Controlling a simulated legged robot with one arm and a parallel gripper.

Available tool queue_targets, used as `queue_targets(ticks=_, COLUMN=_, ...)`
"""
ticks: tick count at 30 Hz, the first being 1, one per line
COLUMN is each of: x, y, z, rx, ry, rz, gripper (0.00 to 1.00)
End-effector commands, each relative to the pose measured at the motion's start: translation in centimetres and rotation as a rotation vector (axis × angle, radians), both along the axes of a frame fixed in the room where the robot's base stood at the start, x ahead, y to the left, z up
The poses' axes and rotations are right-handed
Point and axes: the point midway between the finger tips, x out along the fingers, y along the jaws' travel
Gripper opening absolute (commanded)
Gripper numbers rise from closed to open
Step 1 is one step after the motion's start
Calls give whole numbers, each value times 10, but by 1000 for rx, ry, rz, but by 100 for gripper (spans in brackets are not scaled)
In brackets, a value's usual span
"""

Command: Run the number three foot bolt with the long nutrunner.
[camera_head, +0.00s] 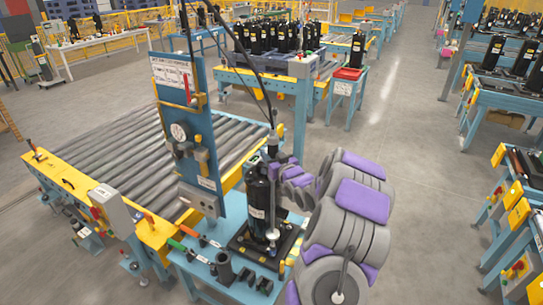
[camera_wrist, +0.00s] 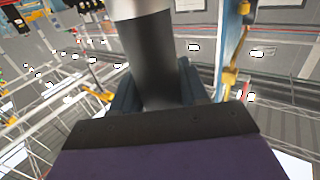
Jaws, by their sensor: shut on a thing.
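The long nutrunner (camera_head: 272,205) stands upright, its slim shaft reaching down beside the black compressor (camera_head: 256,196). My gripper (camera_head: 273,152) is shut around the upper part of the nutrunner. In the wrist view the dark fingers of my gripper (camera_wrist: 157,88) sit on both sides of a dark grey cylinder, the nutrunner body (camera_wrist: 155,50). The compressor stands on a dark pallet plate (camera_head: 243,243). The nutrunner's lower end is over this plate, close to the compressor's base. The foot bolts are too small to tell apart, and I cannot tell whether the socket sits on one.
A blue tool panel (camera_head: 207,135) with a gauge stands left of the compressor. Several small holders and coloured-handled tools lie on the blue bench (camera_head: 196,268). A roller conveyor (camera_head: 125,155) is behind. The grey floor (camera_head: 430,190) to the right is free.

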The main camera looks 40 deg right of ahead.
Motion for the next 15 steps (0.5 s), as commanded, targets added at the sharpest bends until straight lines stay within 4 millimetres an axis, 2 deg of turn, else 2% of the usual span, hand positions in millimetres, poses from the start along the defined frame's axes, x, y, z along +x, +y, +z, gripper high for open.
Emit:
queue_targets(ticks=8, x=0, y=0, z=-1, rx=3, ry=2, rz=-1, gripper=0)
queue_targets(ticks=15, x=-1, y=0, z=10, rx=1, ry=0, rz=-1, gripper=0)
